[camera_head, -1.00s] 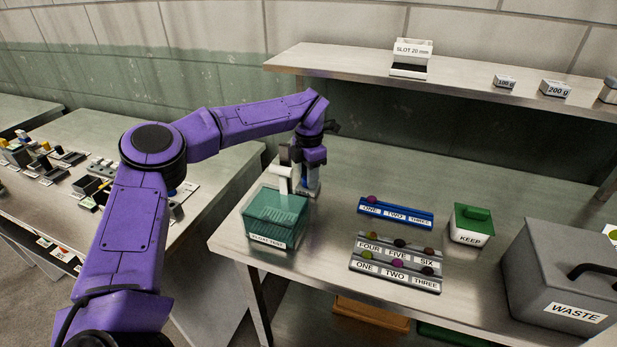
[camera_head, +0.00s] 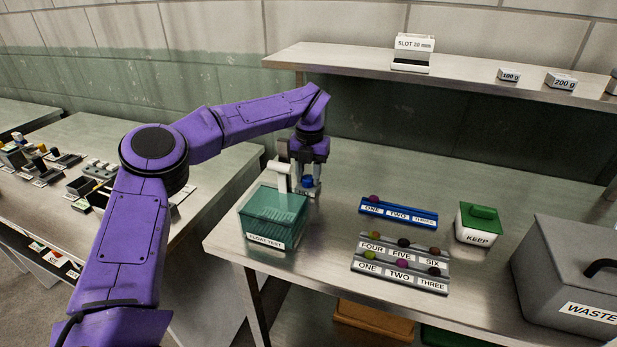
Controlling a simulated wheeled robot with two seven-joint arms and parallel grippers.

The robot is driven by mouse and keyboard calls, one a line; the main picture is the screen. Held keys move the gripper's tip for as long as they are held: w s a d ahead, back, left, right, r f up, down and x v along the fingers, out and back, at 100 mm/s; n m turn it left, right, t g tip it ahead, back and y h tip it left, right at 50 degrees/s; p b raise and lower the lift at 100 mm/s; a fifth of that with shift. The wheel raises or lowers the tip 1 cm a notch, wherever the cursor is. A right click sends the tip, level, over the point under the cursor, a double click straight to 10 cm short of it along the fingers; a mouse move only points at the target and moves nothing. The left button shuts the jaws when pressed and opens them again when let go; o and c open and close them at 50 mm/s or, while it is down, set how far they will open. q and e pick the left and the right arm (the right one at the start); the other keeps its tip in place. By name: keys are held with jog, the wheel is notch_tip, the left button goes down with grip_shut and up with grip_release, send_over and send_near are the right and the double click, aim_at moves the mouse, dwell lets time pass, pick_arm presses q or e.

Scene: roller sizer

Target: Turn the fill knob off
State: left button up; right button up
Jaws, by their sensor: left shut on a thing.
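The fill knob (camera_head: 307,181) is blue and sits on a small base behind and to the right of the float test tank. My left gripper (camera_head: 308,178) points down over the knob and is shut on it; the fingers hide part of it. The float test tank (camera_head: 262,237) is a teal, see-through box with a white spout (camera_head: 281,176) above its back edge. I cannot tell whether water is running from the spout. My right gripper is not in view.
A blue rack (camera_head: 398,212), a grey rack (camera_head: 399,265), a green-lidded KEEP box (camera_head: 478,223) and a grey WASTE bin (camera_head: 570,265) stand to the right. A shelf (camera_head: 460,75) runs above the back. The table's back middle is clear.

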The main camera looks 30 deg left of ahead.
aim_at(309, 178)
pick_arm(q)
jog(key=shift+r+n, duration=0.1)
jog(key=shift+n, duration=0.3)
jog(key=o, duration=1)
jog(key=shift+o, duration=0.2)
notch_tip(309, 178, up, 10)
jog(key=shift+r, duration=0.25)
jog(key=shift+d+f, duration=0.1)
jog(key=shift+d, duration=0.05)
